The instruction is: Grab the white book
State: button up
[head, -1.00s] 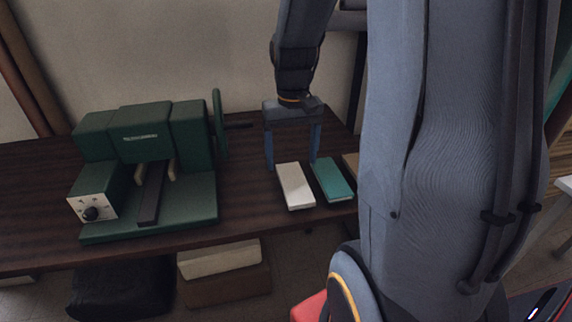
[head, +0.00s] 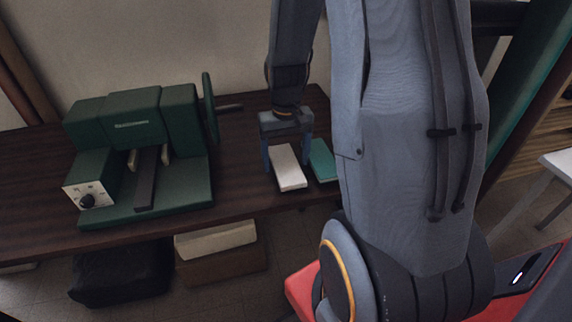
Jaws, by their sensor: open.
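The white book (head: 289,170) lies flat on the dark wooden table (head: 236,188), near its front edge. A teal book (head: 322,160) lies to its right, with part of it hidden behind my arm. My gripper (head: 287,165) is open and points down at the white book. One finger stands at the book's left side and the other at its right side, between the two books. I cannot tell whether the fingers touch the white book.
A green machine (head: 140,150) with a round disc fills the table's left part. Boxes (head: 218,240) and a black bag (head: 122,272) are under the table. A white stool (head: 556,168) stands at the right. The table is clear between machine and white book.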

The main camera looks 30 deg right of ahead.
jog(key=c, duration=1.3)
jog(key=shift+o, duration=0.2)
jog(key=shift+r, duration=0.1)
